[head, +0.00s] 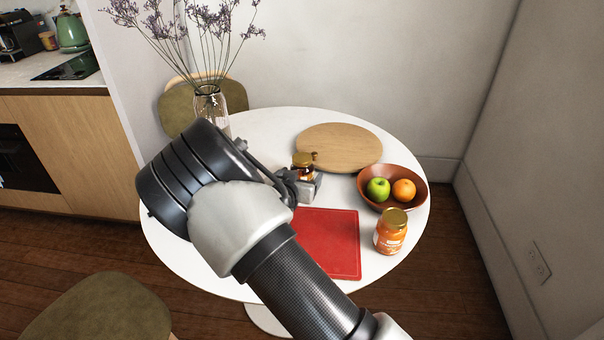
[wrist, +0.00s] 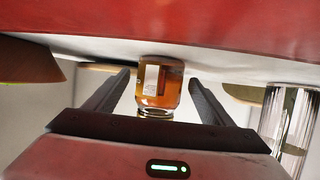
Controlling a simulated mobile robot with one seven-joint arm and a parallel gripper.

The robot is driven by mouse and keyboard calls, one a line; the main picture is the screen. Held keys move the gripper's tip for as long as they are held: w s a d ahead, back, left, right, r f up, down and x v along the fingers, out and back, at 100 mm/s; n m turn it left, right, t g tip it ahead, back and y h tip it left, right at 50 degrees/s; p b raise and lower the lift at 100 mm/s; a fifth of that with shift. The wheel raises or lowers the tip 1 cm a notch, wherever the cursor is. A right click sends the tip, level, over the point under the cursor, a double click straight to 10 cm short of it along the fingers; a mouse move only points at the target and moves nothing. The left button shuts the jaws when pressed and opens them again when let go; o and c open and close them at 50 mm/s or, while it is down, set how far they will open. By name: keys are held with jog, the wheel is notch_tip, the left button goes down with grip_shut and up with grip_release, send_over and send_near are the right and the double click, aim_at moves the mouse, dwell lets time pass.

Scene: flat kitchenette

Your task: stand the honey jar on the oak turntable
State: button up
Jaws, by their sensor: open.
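The honey jar (head: 303,160), amber with a gold lid, stands on the white table just in front of the oak turntable. Its lower part is hidden behind my gripper (head: 307,178) in the head view. The oak turntable (head: 345,147) is a flat round wooden disc with nothing on it. In the wrist view, which is upside down, the honey jar (wrist: 161,84) shows upright with a pale label, between my two open fingers (wrist: 160,95).
A terracotta bowl (head: 414,173) with an apple and an orange stands right of the jar. A red cutting board (head: 328,243) lies nearer me. A glass vase (head: 209,105) of tall flowers stands at the left.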

jog(key=shift+x, duration=1)
jog(key=shift+c, duration=0.2)
jog(key=c, duration=1.5)
jog(key=shift+r, duration=0.15)
jog(key=shift+c, duration=0.8)
